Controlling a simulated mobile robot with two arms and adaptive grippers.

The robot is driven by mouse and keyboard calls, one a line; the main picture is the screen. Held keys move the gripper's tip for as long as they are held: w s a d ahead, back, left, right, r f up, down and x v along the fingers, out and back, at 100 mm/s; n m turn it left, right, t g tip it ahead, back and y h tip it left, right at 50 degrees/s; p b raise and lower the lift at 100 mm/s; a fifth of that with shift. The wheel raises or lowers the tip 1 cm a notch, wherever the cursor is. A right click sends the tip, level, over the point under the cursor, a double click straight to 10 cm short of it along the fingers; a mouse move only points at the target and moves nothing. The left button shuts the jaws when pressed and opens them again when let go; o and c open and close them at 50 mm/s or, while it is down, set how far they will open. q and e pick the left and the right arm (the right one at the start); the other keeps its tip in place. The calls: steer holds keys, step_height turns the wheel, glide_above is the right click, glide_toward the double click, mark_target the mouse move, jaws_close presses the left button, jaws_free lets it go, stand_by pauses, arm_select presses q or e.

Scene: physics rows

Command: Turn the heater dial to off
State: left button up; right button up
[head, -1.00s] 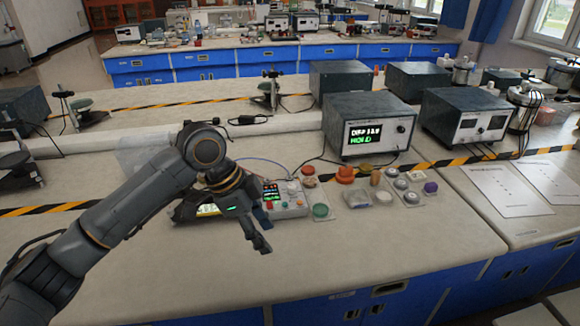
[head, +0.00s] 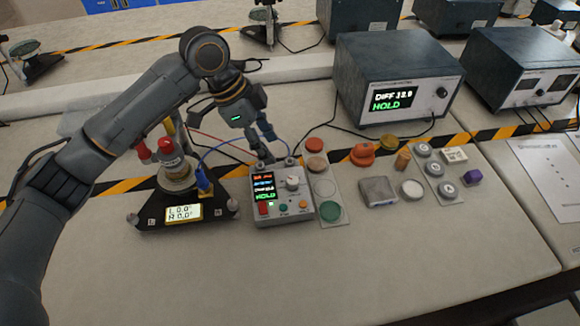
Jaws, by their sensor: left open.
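A small grey control box (head: 280,209) stands on the bench in the middle of the head view. A pale round dial (head: 292,184) sits at the upper right of its face, beside a small lit screen (head: 263,187). I cannot read the dial's setting. A red switch (head: 264,209) and small coloured knobs are lower on the face. My left gripper (head: 265,146) is open and empty, pointing down near the box's back edge, up and left of the dial. It appears apart from the dial. My right gripper is not in view.
A black-based device with a lit display (head: 184,212) and red-capped parts stands left of the box. Coloured discs and weights (head: 362,154) lie to the right. A large instrument reading HOLD (head: 395,85) stands behind. Cables run behind the box. The front bench is clear.

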mark_target(292, 180)
arm_select(q)
steer(key=p+x, duration=0.1)
steer(key=x, duration=1.1)
steer(key=shift+s+d+f, duration=0.1)
steer(key=shift+f, duration=0.05)
jaws_close()
